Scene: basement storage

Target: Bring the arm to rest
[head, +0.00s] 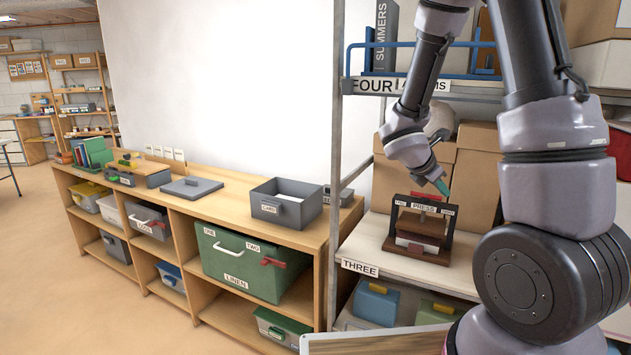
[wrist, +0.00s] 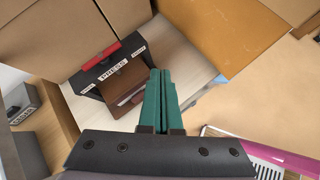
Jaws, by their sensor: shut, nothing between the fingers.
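My gripper (head: 441,187) is at the end of my arm, just above the small press (head: 418,229) on the shelf marked THREE. In the wrist view its two green fingers (wrist: 160,84) lie together with nothing between them. The press has a dark frame, a brown block inside and a label reading PRESS. In the wrist view the press (wrist: 122,75) lies beyond and to the left of the fingertips, with a red part on its top. My fingers look apart from it, though the exact gap is hard to tell.
Cardboard boxes (head: 474,180) stand behind the press. The shelf marked FOUR (head: 460,90) lies above, with a metal post (head: 335,130) at left. A low wooden cabinet (head: 305,238) holds a grey box (head: 284,204) and a green LINEN box (head: 240,262). Floor at left is clear.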

